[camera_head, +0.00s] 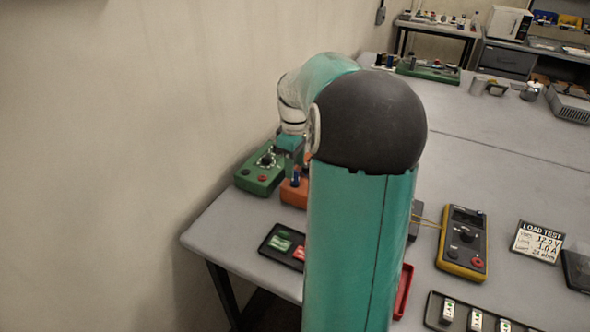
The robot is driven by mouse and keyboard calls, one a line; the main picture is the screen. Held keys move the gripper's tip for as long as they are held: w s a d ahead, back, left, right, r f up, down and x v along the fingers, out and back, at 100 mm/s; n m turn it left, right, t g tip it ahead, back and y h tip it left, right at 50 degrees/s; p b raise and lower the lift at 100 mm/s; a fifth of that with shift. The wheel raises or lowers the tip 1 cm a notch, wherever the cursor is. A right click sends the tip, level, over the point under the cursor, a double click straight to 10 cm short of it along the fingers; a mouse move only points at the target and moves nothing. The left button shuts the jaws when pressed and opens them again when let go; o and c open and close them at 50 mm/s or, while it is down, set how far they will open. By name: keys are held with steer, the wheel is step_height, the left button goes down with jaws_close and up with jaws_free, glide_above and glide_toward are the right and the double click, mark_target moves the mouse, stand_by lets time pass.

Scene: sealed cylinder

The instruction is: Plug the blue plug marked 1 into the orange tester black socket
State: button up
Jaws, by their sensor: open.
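The orange tester (290,194) stands near the left edge of the table, mostly hidden behind my arm. A small blue piece (296,178), likely the blue plug, shows upright at the tester's top. Its mark is too small to read, and I cannot tell whether it sits in the black socket, which I cannot make out. My gripper (293,165) points down just above the blue piece. It is open; its fingertips are small and partly hidden, and contact with the piece cannot be told.
A green tester (260,172) stands left of the orange one, near the wall. A black tray (265,246) with green and red pieces lies in front. A yellow multimeter (463,243), a load-test sign (538,242) and a tray of white pieces (433,310) lie right of my arm.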

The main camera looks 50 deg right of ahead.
step_height(320, 180, up, 11)
steer(key=shift+a, duration=0.1)
stand_by(0.7)
steer(key=a+r+t+h, duration=0.1)
steer(key=a+r, duration=0.1)
steer(key=a, duration=1)
steer(key=s+a+f+m+t, duration=0.1)
steer(key=s+a+f, duration=0.1)
steer(key=s+a, duration=0.2)
steer(key=s+a+f+m+t, duration=0.1)
steer(key=s+a+f+t, duration=0.1)
steer(key=a, duration=0.8)
steer(key=s+a+f+m+t+y, duration=0.1)
steer(key=s+a+f, duration=0.1)
steer(key=s+a, duration=0.3)
steer(key=a, duration=0.3)
steer(key=shift+s+t, duration=0.3)
steer(key=shift+s, duration=0.05)
steer(key=shift+c, duration=1.1)
